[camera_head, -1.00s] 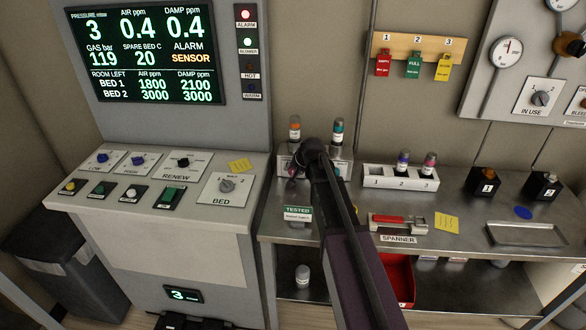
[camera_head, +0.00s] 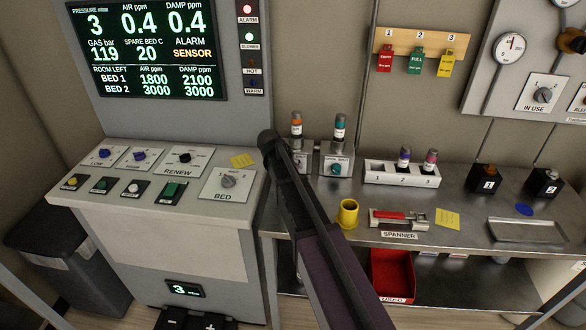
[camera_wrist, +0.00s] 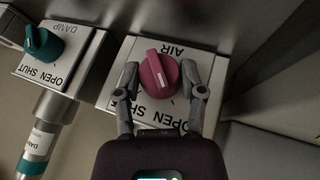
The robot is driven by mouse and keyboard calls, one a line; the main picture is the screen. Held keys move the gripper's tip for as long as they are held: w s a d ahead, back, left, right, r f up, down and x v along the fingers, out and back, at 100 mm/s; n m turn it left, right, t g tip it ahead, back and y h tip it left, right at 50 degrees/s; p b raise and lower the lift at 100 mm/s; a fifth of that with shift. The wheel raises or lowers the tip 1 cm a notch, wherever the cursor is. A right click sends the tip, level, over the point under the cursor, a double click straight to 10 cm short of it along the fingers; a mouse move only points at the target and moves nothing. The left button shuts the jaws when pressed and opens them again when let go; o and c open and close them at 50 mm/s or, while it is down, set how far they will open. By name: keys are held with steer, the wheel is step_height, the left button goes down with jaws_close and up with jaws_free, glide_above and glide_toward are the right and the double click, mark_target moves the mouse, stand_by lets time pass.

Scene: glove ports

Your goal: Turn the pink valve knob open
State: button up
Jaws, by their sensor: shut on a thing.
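The pink valve knob (camera_wrist: 158,75) sits on a pale plate (camera_wrist: 118,82) marked AIR and OPEN SHUT in the wrist view. My gripper (camera_wrist: 160,79) has one finger on each side of the knob and is shut on it. I cannot clearly tell which mark the knob points to. In the head view my arm hides the pink knob and the fingertips. A teal knob (camera_wrist: 43,43) on the neighbouring DAMP plate (camera_wrist: 75,58) stands apart from my fingers; it also shows in the head view (camera_head: 337,168).
Bottles with orange (camera_head: 296,125) and teal (camera_head: 340,128) bands stand above the valve plates. A yellow cup (camera_head: 348,213), a red-handled spanner (camera_head: 398,217) and a white rack (camera_head: 380,175) are on the bench right of my arm. The control console (camera_head: 150,235) is to the left.

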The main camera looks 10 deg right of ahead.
steer(key=shift+f+h, duration=0.1)
steer(key=shift+h, duration=0.5)
steer(key=shift+b, duration=0.3)
steer(key=o, duration=1.1)
steer(key=shift+o, duration=0.2)
steer(key=shift+y+p, duration=0.3)
steer(key=shift+p, duration=0.1)
steer(key=shift+d+y+p, duration=0.1)
steer(key=shift+y+p, duration=0.35)
steer(key=shift+y, duration=0.35)
steer(key=shift+s+d+m+t+y, duration=0.1)
steer(key=shift+m+t+y, duration=0.2)
steer(key=shift+y, duration=0.6)
steer(key=shift+d+m+t+y, duration=0.1)
steer(key=shift+m+t+y, duration=0.15)
steer(key=shift+y, duration=0.65)
steer(key=shift+m+t+y+b, duration=0.4)
steer(key=shift+t+y, duration=0.25)
steer(key=shift+y, duration=0.85)
steer(key=shift+d+m+t+y+b, duration=0.1)
steer(key=shift+m+t+y+b, duration=0.35)
steer(key=shift+y+b, duration=0.75)
